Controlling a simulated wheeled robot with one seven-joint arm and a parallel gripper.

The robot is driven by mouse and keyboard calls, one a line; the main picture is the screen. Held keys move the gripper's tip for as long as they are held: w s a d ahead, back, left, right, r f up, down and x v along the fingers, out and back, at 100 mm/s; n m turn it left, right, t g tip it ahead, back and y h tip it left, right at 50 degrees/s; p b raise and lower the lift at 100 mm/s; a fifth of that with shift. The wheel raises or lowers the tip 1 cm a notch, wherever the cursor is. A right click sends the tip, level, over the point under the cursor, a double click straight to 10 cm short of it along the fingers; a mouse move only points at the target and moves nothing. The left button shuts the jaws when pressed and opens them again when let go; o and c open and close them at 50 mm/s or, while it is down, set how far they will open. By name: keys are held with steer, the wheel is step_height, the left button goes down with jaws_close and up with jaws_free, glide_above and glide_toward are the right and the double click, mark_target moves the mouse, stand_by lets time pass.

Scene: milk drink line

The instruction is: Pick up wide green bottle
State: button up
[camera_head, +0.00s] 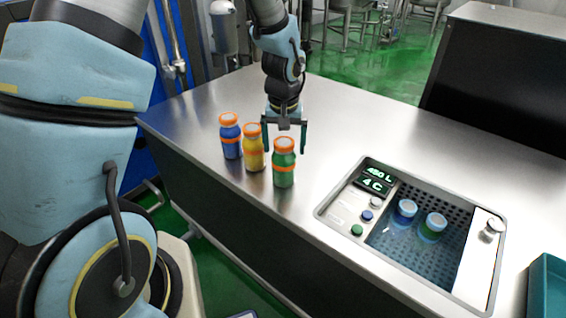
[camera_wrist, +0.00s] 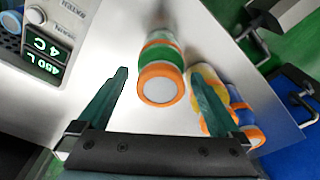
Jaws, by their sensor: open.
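The wide green bottle (camera_head: 284,168) stands upright on the steel counter, the rightmost of three bottles in a row. It has an orange cap and an orange band. In the wrist view the green bottle (camera_wrist: 161,70) lies between and beyond the fingertips of my gripper (camera_wrist: 162,88), with no contact visible. The right finger there partly covers the yellow bottle (camera_wrist: 202,82).
A yellow bottle (camera_head: 254,150) and a blue bottle (camera_head: 231,138) stand close left of the green one. A teal crate (camera_head: 545,285) is at the lower right. The counter behind is clear.

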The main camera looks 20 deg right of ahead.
mark_target(284, 158)
steer(key=shift+w+d+f+p, duration=0.1)
steer(key=shift+f+p, duration=0.15)
steer(key=shift+f, duration=0.65)
steer(key=shift+w+a+f+p, duration=0.1)
steer(key=shift+f+p, duration=0.15)
steer(key=shift+f, duration=0.65)
steer(key=shift+w+d+f+p, duration=0.1)
steer(key=shift+f+p, duration=0.15)
steer(key=shift+f, duration=0.65)
jaws_close()
